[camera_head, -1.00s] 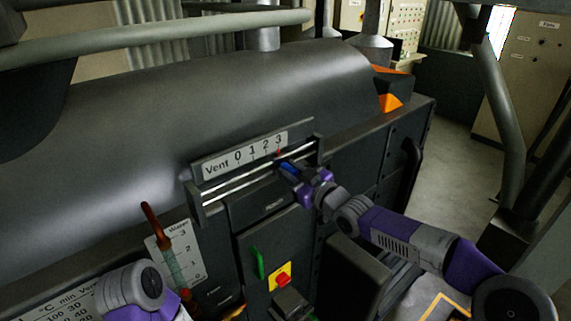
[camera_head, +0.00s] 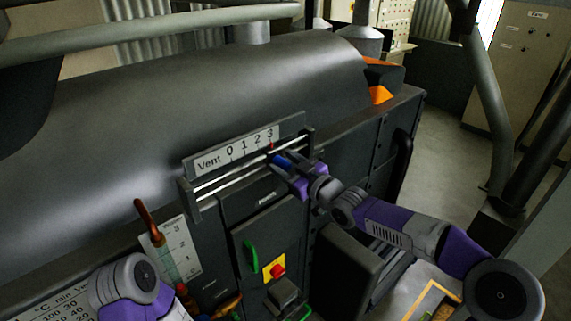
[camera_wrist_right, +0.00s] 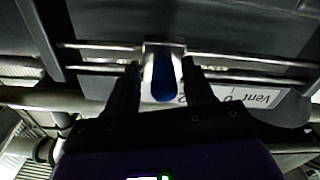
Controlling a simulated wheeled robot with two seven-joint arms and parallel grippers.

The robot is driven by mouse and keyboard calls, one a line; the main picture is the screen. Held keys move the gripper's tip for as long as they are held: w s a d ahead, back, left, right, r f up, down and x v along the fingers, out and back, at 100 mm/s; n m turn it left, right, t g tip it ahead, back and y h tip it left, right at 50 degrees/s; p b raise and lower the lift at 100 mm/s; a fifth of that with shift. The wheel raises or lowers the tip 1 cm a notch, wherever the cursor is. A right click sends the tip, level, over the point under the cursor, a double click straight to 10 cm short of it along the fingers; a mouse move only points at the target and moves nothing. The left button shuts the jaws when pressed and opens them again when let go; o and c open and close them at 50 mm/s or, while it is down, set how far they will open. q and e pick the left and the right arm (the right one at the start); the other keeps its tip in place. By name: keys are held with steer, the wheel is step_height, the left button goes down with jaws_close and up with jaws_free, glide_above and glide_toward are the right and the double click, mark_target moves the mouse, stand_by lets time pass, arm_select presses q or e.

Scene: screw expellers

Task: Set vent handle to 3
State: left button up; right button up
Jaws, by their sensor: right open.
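The vent handle (camera_head: 281,160) is a small blue grip on a silver slider, riding on two metal rails below the Vent scale (camera_head: 237,148). Its red pointer (camera_head: 271,146) stands at the 3 mark, near the right end of the scale. My right gripper (camera_head: 287,172) is at the handle. In the right wrist view the blue handle (camera_wrist_right: 164,79) shows between the two dark, open fingers (camera_wrist_right: 163,92), with a gap visible on each side. My left arm shows at the lower left, but its gripper is not in view.
Below the rails are a yellow-and-red switch (camera_head: 276,268) and a green handle (camera_head: 250,257). A red-brown lever (camera_head: 148,222) stands by the water scale (camera_head: 180,250) at the left. The rails end at a dark bracket (camera_head: 309,145) just right of the handle. Open floor lies farther right.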

mark_target(290, 167)
steer(key=v, duration=0.6)
steer(key=shift+d, duration=0.15)
steer(key=shift+s+d, duration=0.35)
steer(key=shift+s, duration=0.2)
steer(key=s+f+m+g+h+b, duration=0.1)
steer(key=s+f+m+g+h, duration=0.2)
steer(key=f, duration=1.2)
steer(key=s+f+m+g+h, duration=0.15)
steer(key=f+m, duration=0.35)
steer(key=f, duration=1)
steer(key=s+d+f+m+g+h+b, duration=0.2)
steer(key=s+f+m+g, duration=0.4)
steer(key=s+f, duration=1.7)
steer(key=s+d+g+h, duration=0.1)
steer(key=s+g, duration=0.1)
steer(key=shift+s+d+g, duration=0.2)
steer(key=shift+s+g, duration=0.15)
steer(key=shift+s, duration=0.05)
steer(key=shift+c, duration=0.4)
